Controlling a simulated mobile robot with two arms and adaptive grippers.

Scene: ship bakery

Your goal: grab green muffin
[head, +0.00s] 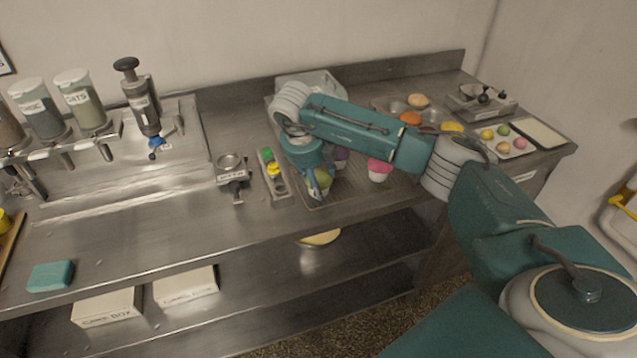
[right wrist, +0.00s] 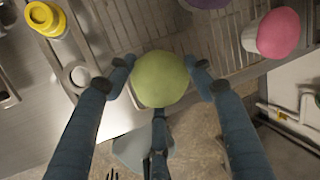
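The green muffin (right wrist: 160,78) shows from above between the fingers of my right gripper (right wrist: 161,72) in the right wrist view. Two fingertips reach its left and right sides and a third finger is below it in the picture. I cannot tell whether they press on it. In the head view the green muffin (head: 322,180) is partly hidden by my right gripper (head: 315,188), which points down at the front of the wire rack (head: 350,192). My left gripper is not in view.
A pink muffin (head: 378,170) stands to the right on the rack, and a purple one (head: 341,153) is partly hidden behind my gripper. A narrow tray with yellow and green items (head: 274,178) is close on the left. The counter's front left is mostly clear.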

